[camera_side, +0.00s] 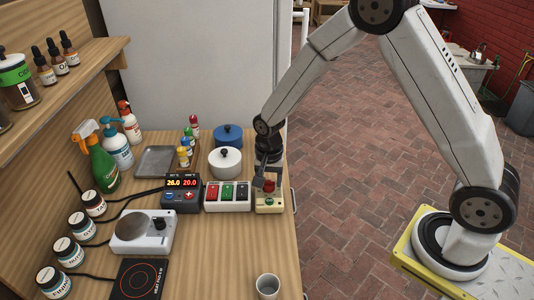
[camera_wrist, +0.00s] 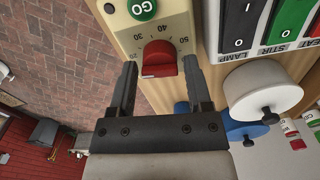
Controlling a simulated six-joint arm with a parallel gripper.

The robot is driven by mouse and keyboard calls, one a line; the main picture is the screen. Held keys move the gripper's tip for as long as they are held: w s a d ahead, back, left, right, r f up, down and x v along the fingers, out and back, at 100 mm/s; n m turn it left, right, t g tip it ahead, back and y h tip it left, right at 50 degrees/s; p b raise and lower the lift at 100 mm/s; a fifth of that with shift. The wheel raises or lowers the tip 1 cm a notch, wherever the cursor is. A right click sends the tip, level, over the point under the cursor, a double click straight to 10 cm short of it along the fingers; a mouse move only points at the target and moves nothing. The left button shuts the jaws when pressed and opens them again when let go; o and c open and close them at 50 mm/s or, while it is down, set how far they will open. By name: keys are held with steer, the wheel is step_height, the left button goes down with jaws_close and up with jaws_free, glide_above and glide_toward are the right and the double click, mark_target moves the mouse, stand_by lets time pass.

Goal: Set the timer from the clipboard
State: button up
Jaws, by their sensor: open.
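The timer (camera_side: 270,206) is a cream box with a red knob at the right end of the device row. In the wrist view the timer (camera_wrist: 123,27) shows the red knob (camera_wrist: 160,60), a green GO button (camera_wrist: 142,8) and printed numbers including 30, 40 and 50. A pale mark shows at the knob's lower left edge; I cannot tell its setting. My gripper (camera_wrist: 160,76) is open, one finger at each side of the knob, with gaps visible. In the side view my gripper (camera_side: 262,174) is just above the timer. No clipboard is in view.
The switch box (camera_side: 228,196) stands close left of the timer, then the red-digit display unit (camera_side: 182,194). A white pot (camera_side: 225,163) and blue pot (camera_side: 228,136) stand behind. A cup (camera_side: 267,286) is at the front. Bare bench (camera_side: 215,255) lies before the switch box.

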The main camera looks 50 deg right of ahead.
mark_target(272, 182)
steer(key=shift+r, duration=3.6)
steer(key=shift+s+d+r+n, duration=0.15)
steer(key=shift+s+r+n, duration=0.1)
steer(key=shift+s+n, duration=0.2)
steer(key=s+d+r+n+t, duration=0.2)
steer(key=s+n, duration=0.7)
steer(key=s, duration=0.4)
steer(key=shift+r+n+t, duration=0.2)
steer(key=shift+n+t, duration=0.1)
steer(key=shift+n, duration=0.05)
steer(key=shift+d, duration=0.1)
